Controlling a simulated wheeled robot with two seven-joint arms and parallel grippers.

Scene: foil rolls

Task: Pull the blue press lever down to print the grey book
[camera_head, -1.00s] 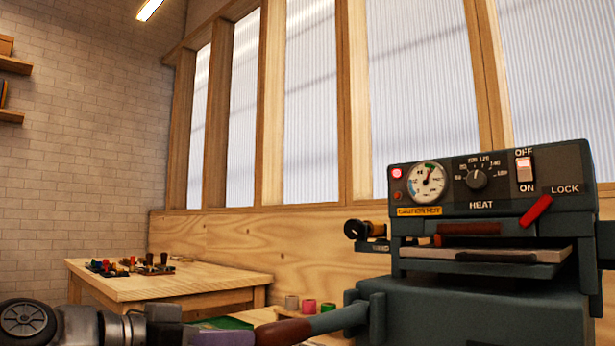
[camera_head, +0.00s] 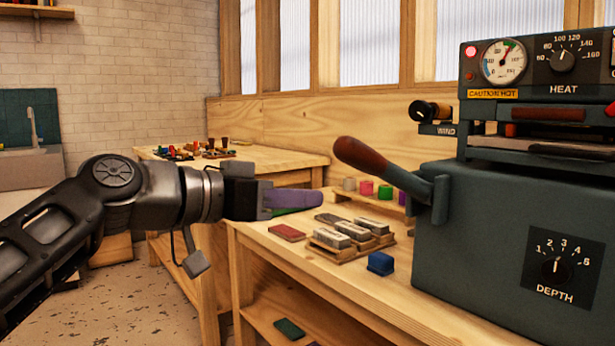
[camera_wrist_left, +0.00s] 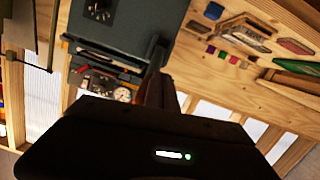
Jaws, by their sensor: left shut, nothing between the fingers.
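The press lever (camera_head: 400,177) has a brown grip and a blue-grey shaft, and slants up to the left from the side of the dark press (camera_head: 480,235). My left gripper (camera_head: 318,199) is shut and empty, with its purple fingers below and left of the grip, apart from it in the head view. In the left wrist view the fingers (camera_wrist_left: 155,92) point toward the press. A flat layer shows in the press slot, but I cannot tell whether it is the grey book. My right gripper is not in view.
The wooden bench (camera_head: 350,285) holds a maroon pad (camera_head: 286,232), grey blocks on a wooden holder (camera_head: 330,238) and a blue block (camera_head: 381,263). Coloured spools (camera_head: 366,188) stand behind. A side table (camera_head: 300,163) with small tools is at the back left.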

